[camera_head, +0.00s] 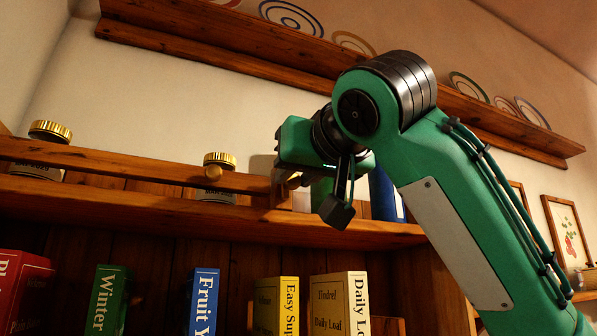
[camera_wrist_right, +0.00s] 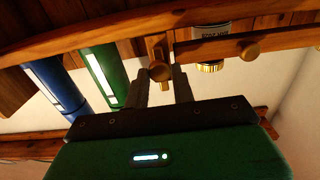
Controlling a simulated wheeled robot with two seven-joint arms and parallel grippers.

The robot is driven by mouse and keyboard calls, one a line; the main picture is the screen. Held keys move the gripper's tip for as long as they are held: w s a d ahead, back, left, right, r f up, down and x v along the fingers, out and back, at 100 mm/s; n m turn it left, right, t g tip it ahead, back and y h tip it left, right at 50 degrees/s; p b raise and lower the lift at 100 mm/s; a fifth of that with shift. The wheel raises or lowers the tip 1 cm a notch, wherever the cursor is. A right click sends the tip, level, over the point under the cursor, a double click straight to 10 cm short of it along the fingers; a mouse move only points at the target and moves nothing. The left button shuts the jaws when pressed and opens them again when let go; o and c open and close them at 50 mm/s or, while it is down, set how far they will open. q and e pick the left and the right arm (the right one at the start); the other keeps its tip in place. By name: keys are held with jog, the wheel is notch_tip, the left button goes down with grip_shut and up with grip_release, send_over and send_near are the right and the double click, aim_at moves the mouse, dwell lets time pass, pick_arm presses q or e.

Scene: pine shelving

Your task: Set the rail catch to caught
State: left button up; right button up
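A long wooden rail (camera_head: 110,161) runs across the front of the upper shelf, with a round knob (camera_head: 213,172) on it. At its right end stands an upright wooden catch piece (camera_head: 281,188). In the wrist view the catch piece (camera_wrist_right: 156,46) carries its own round knob (camera_wrist_right: 160,72), close beside the end of the rail (camera_wrist_right: 212,50). I cannot tell whether the catch holds the rail. My right gripper (camera_wrist_right: 162,78) is open, its two fingers either side of the catch knob; contact is unclear. In the head view the right gripper (camera_head: 293,182) partly hides the catch. My left gripper is not in view.
Gold-lidded jars (camera_head: 50,131) (camera_head: 219,160) stand behind the rail. A blue binder (camera_head: 385,195) and a green one (camera_wrist_right: 103,75) stand right of the catch in the head view. Books (camera_head: 200,303) fill the shelf below. A plate shelf (camera_head: 220,40) hangs above.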

jog(key=shift+n, duration=0.3)
jog(key=n, duration=0.3)
jog(key=shift+n+b, duration=0.3)
jog(key=shift+b, duration=0.05)
jog(key=n, duration=0.4)
jog(key=n+p, duration=0.1)
jog(key=n, duration=0.4)
jog(key=shift+a, duration=0.1)
jog(key=n+p, duration=0.1)
jog(key=n, duration=0.3)
jog(key=shift+f+n, duration=0.1)
jog(key=shift+n, duration=0.3)
jog(key=shift+f, duration=0.1)
jog(key=o, duration=1)
jog(key=shift+c, duration=0.2)
jog(key=shift+s, duration=0.1)
